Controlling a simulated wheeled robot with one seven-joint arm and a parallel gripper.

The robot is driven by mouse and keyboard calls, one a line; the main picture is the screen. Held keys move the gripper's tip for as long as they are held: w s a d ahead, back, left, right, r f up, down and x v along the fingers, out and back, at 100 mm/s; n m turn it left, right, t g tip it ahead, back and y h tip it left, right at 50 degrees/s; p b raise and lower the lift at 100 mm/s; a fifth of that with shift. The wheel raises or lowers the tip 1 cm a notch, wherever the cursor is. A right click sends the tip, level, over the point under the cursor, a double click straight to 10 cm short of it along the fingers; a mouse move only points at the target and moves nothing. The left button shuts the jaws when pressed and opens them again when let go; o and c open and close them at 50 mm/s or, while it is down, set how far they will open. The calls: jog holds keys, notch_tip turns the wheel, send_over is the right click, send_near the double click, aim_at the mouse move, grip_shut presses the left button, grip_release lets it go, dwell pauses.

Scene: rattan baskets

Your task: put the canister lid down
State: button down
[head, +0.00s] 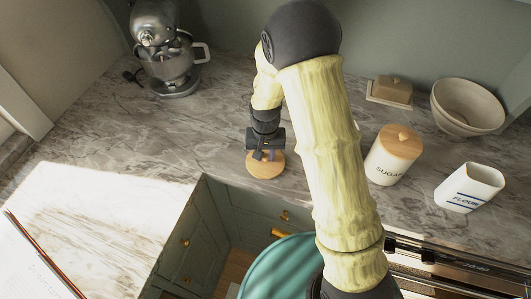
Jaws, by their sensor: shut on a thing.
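My gripper (264,152) points down over the counter, left of the sugar canister. It is shut on a round wooden lid (265,167), which looks flat and level. The lid is at or just above the countertop, close to the inner counter edge; I cannot tell if it touches. The fingers hide part of the lid's top. A white canister marked FLOUR (470,187) stands at the right with its top open. A round canister marked SUGAR (393,155) stands left of it with its wooden knobbed lid on.
A stand mixer (170,55) stands at the back left. A butter dish (390,91) and a cream bowl (467,107) are at the back right. The marble counter (110,140) is clear on the left. A notebook and pencil (45,255) lie at the front left.

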aim_at(266, 156)
jog(key=shift+f, duration=0.2)
jog(key=c, duration=1.2)
grip_release()
notch_tip(266, 156, up, 12)
jog(key=b, duration=0.1)
jog(key=shift+r, duration=0.1)
jog(key=s+d+r+t, duration=0.1)
jog(key=s+d+t, duration=0.1)
jog(key=s+d, duration=1)
jog(key=shift+s+d+r+t, duration=0.25)
jog(key=shift+d+r+t, duration=0.1)
jog(key=shift+d, duration=0.45)
